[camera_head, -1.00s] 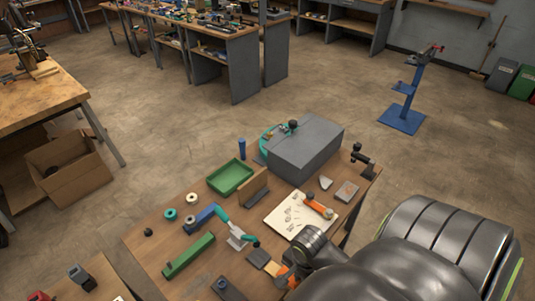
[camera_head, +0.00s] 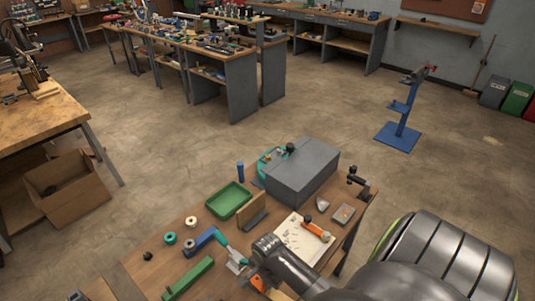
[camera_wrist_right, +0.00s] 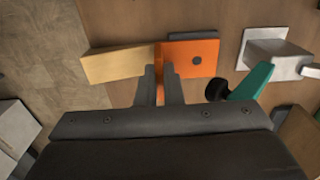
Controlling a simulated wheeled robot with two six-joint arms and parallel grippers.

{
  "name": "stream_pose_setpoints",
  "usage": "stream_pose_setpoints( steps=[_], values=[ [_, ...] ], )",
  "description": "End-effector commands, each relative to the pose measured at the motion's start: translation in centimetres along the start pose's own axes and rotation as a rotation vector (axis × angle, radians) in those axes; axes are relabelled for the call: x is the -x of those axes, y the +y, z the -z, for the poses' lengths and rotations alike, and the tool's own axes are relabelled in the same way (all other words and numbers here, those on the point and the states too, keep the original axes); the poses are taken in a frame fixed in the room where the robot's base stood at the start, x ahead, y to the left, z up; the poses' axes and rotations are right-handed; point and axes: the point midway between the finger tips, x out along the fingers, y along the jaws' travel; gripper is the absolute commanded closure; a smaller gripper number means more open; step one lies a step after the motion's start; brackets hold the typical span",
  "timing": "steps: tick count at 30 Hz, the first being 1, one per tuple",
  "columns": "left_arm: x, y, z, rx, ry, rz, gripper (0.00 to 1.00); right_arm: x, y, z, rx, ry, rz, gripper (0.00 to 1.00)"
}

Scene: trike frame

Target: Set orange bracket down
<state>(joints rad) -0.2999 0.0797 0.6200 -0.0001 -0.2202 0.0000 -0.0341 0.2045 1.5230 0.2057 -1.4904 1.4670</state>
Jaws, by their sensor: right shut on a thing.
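The orange bracket (camera_wrist_right: 195,57) shows in the right wrist view as a flat plate with a dark round spot and an upright flange. My right gripper (camera_wrist_right: 160,78) is shut on that flange. A pale wooden block (camera_wrist_right: 120,64) sits at the bracket's left side, close to or touching it. In the head view only a bit of orange (camera_head: 258,282) shows below my right wrist, and the fingertips are hidden. I cannot tell whether the bracket rests on the table or hangs just above it. My left gripper is not in view.
A teal-handled clamp (camera_wrist_right: 252,82) with a pale base is close to the right of the bracket. The wooden table (camera_head: 150,268) also holds a green bar (camera_head: 188,279), a green tray (camera_head: 230,198), a paper sheet (camera_head: 290,236) and a grey box (camera_head: 303,175).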

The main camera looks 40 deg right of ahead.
Motion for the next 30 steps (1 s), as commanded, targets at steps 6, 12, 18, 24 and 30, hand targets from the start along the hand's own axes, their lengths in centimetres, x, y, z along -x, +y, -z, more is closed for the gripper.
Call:
stream_pose_setpoints(
  steps=[6,12,18,24,30],
  values=[
    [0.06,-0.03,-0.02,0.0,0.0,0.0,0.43,-0.22,-0.07,0.01,0.001,0.001,0.002,1.0],
    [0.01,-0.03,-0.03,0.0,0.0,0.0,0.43,-0.5,-0.05,0.02,0.0,0.001,0.002,1.0],
    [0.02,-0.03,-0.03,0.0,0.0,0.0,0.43,-0.48,0.01,0.02,0.0,0.001,0.0,0.71],
    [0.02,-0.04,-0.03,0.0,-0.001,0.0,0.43,-0.47,0.02,0.02,0.0,0.001,0.0,0.71],
    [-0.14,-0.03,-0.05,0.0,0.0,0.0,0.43,0.25,-0.04,0.05,0.0,0.001,0.003,0.71]
  ],
)
